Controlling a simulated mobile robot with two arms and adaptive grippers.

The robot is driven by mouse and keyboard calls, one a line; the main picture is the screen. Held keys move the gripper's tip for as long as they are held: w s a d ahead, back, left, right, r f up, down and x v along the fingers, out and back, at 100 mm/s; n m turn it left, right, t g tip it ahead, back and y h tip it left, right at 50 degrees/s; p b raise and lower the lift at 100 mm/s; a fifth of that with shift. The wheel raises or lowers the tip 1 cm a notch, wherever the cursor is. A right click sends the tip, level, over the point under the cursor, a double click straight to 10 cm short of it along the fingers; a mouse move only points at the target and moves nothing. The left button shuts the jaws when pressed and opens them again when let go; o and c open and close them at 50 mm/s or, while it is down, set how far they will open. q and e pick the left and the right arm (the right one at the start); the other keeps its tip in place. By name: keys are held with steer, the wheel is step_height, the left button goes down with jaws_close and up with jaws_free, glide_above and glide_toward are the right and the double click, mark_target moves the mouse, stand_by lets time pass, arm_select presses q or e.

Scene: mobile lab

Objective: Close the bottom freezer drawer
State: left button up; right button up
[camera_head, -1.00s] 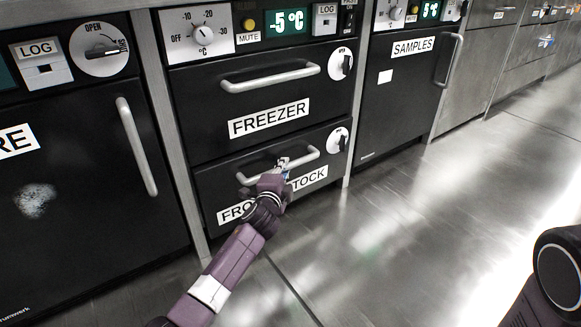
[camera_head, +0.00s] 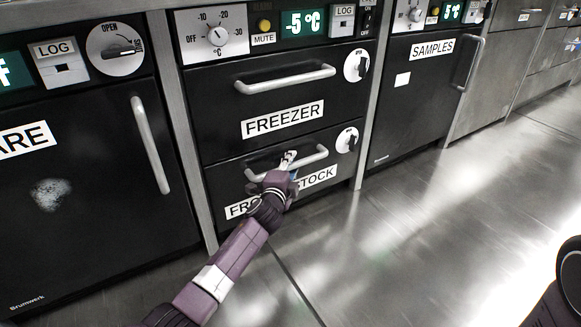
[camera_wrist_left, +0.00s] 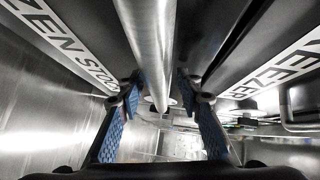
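The bottom freezer drawer (camera_head: 225,180), labelled FROZEN STOCK, is a dark front below the upper FREEZER drawer. Its front looks about level with the one above; I cannot tell whether a small gap is left. My left gripper (camera_head: 288,165) is at the drawer's metal handle (camera_head: 311,157) and covers part of the handle and label. In the left wrist view, the handle bar (camera_wrist_left: 150,45) runs between the blue-padded fingers of the left gripper (camera_wrist_left: 160,90). The fingers stand apart on both sides of the bar with visible gaps. My right gripper is out of view.
The upper freezer drawer (camera_head: 220,110) is shut, with its own handle (camera_head: 285,79). A round latch knob (camera_head: 347,140) sits right of the bottom handle. A dark cabinet (camera_head: 90,230) stands left, the SAMPLES cabinet (camera_head: 410,110) right. The metal floor (camera_head: 400,250) in front is clear.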

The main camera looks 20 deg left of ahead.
arm_select(q)
steer(key=s+d+r, duration=0.1)
steer(key=s, duration=1)
steer(key=shift+s+d+r, duration=0.15)
steer(key=shift+s+r, duration=0.15)
steer(key=shift+s, duration=0.1)
